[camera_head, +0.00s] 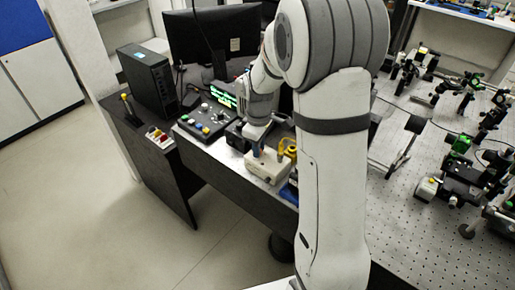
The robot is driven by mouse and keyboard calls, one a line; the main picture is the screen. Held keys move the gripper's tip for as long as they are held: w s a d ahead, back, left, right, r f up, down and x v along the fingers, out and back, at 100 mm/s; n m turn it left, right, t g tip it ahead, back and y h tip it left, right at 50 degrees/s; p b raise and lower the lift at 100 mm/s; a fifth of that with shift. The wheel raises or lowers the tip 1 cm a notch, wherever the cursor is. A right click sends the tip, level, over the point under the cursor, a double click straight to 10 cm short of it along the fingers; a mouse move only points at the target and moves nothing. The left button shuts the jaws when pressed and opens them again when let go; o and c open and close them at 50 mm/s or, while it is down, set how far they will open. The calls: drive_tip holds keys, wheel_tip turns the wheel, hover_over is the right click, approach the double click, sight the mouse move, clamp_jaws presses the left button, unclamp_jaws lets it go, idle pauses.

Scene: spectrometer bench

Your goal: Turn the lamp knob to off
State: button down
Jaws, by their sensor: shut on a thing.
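A cream-coloured box (270,167), which looks like the lamp unit, sits near the front edge of the dark bench in the head camera view. My gripper (254,139) reaches down from the upper right to the back left of this box. It is small here, and it looks shut on what seems to be the lamp knob. The knob itself is hidden by my gripper, so its setting cannot be read.
A control panel (207,122) with coloured buttons and a lit green display (222,95) stands left of my gripper. A yellow object (290,148) is close right of the box. Optics (460,145) stand on the perforated table at right. The floor at left is clear.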

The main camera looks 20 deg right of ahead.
drive_tip(key=shift+n, duration=0.3)
drive_tip(key=c, duration=1.3)
unclamp_jaws()
wheel_tip(320, 180, up, 8)
drive_tip(key=shift+f+b, duration=0.1)
drive_tip(key=shift+b, duration=0.4)
drive_tip(key=shift+s, duration=0.1)
